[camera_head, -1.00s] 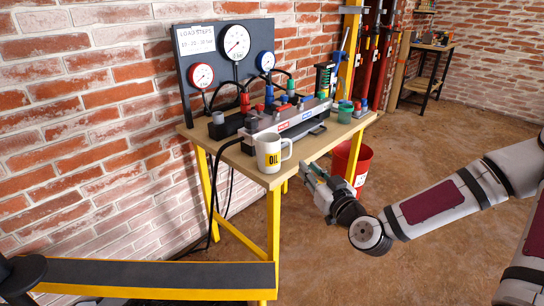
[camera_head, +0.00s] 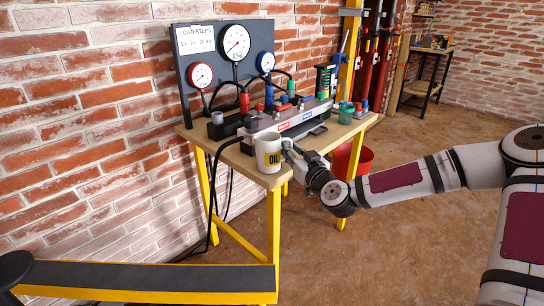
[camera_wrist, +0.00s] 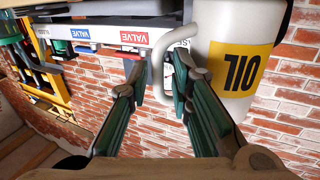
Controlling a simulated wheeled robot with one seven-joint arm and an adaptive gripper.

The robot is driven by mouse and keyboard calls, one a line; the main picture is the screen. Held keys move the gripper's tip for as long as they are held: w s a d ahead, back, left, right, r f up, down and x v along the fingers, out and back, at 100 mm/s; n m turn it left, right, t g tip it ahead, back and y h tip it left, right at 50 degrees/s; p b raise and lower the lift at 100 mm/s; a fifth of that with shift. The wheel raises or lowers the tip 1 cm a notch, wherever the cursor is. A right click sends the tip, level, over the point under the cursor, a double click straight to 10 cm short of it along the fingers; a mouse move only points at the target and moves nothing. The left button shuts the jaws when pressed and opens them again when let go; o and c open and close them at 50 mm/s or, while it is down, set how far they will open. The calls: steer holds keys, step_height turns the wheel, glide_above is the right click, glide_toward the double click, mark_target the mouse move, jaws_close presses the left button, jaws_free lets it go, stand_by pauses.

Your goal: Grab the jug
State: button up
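The jug is a white mug with a yellow label reading OIL (camera_head: 268,153). It stands upright on the near corner of the wooden table (camera_head: 225,157), with its handle on the right side. In the wrist view the jug (camera_wrist: 235,65) fills the upper right, and its handle (camera_wrist: 160,70) lies between the two green fingertips. My gripper (camera_head: 290,148) is at the jug's right side in the head view. In the wrist view my gripper (camera_wrist: 158,82) is open, with one finger on each side of the handle. Whether a finger touches the handle I cannot tell.
A grey valve block (camera_head: 290,122) with colored knobs sits behind the jug. A gauge panel (camera_head: 228,60) rises at the table's back. A red bucket (camera_head: 352,160) is on the floor behind my gripper.

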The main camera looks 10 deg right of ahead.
jaws_close()
steer(key=shift+r, duration=0.2)
steer(key=s+d+r+p, duration=0.1)
steer(key=s+r+p, duration=0.1)
steer(key=s+p, duration=0.2)
steer(key=s+d+r+p, duration=0.1)
steer(key=s+p, duration=0.3)
steer(key=s, duration=0.7)
steer(key=shift+r, duration=0.9)
steer(key=shift+s+f+p, duration=0.1)
steer(key=shift+s+p, duration=0.35)
steer(key=shift+p, duration=0.35)
